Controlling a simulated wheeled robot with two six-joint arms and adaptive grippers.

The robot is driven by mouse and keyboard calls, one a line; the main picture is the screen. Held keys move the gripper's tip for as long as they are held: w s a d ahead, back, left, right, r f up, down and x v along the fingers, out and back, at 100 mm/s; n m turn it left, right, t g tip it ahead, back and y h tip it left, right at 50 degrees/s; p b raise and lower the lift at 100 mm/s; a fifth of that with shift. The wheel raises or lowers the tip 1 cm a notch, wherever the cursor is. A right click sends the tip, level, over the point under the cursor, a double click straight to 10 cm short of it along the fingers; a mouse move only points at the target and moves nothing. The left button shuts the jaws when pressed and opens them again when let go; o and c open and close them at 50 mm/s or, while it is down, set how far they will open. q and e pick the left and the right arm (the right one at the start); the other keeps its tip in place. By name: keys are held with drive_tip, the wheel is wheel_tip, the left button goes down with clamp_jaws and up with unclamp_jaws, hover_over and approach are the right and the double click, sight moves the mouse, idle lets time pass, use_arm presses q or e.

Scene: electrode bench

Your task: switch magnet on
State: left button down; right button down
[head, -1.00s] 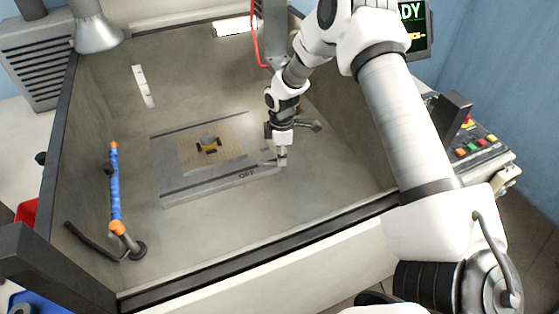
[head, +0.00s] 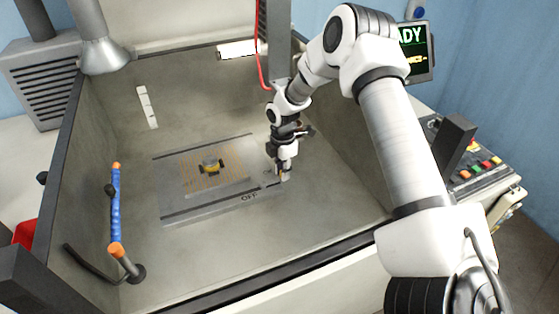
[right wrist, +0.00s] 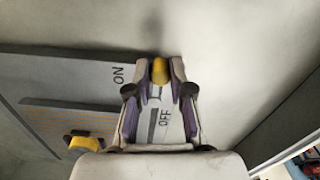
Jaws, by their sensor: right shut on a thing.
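The magnet plate (head: 175,212) is a flat grey block on the floor of the tank, with "OFF" (head: 249,197) on its front side. In the right wrist view, "ON" (right wrist: 118,75) and "OFF" (right wrist: 165,120) both show on the plate. My right gripper (head: 281,176) is at the plate's right end, pointing down. In the right wrist view its fingertips (right wrist: 160,72) are shut on a yellow knob (right wrist: 160,70). The fingers hide most of the lever under the knob, so its exact angle cannot be told. My left gripper is not in view.
A yellow and black workpiece (head: 211,165) sits on the plate's orange-lined area. A blue hose with orange ends (head: 116,210) stands at the tank's left. The tank walls surround the plate. A button panel (head: 480,165) is outside on the right.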

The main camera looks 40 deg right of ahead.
drive_tip(key=shift+w+d+r, duration=0.1)
drive_tip(key=shift+w+r, duration=0.05)
drive_tip(key=c, duration=1.1)
unclamp_jaws()
drive_tip(key=shift+o, duration=0.4)
wheel_tip(320, 180, up, 12)
